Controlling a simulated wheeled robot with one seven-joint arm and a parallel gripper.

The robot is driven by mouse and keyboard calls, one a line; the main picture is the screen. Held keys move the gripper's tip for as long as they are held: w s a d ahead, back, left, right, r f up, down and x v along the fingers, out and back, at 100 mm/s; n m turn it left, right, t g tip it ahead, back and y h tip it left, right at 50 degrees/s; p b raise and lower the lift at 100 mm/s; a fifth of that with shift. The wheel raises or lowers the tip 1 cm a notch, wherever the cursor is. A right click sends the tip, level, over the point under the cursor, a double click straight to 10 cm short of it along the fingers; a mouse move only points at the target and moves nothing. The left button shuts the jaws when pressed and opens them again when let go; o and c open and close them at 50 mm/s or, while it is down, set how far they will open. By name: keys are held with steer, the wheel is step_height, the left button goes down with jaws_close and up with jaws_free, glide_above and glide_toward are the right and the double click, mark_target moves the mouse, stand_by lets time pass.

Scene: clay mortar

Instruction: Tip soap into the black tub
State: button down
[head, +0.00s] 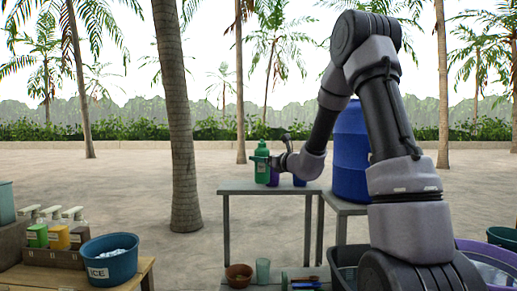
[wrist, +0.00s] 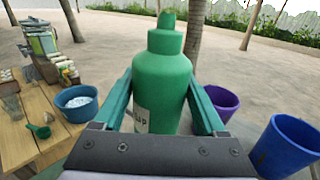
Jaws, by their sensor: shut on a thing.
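My gripper (head: 271,161) is shut on a green bottle (head: 262,168) with a stepped neck and cap. The bottle is upright over the metal table's left part; I cannot tell whether its base touches the top. In the wrist view the bottle (wrist: 162,85) stands between both fingers, its pale label partly hidden. A dark tub (head: 344,268) shows at the bottom of the head view, largely hidden by my arm. I cannot tell for sure that it is the black tub.
The metal table (head: 240,189) also holds a small purple tub (wrist: 222,101) and a blue tub (wrist: 286,146) beside the bottle. A large blue barrel (head: 349,150) stands right. A wooden table (wrist: 20,145) at left carries a blue ice tub (wrist: 76,101).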

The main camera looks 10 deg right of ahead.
steer(key=s+d+f+m+h, duration=0.1)
steer(key=d+f+m+h, duration=0.1)
steer(key=f, duration=0.7)
steer(key=s+d+f+m+t+h, duration=0.1)
steer(key=s+d+f+m+h, duration=0.1)
steer(key=f, duration=0.8)
steer(key=s+d+f+m+t+h, duration=0.1)
steer(key=d+f+h, duration=0.3)
steer(key=f, duration=0.6)
steer(key=shift+s+m, duration=0.4)
steer(key=shift+s, duration=0.25)
steer(key=shift+a, duration=0.1)
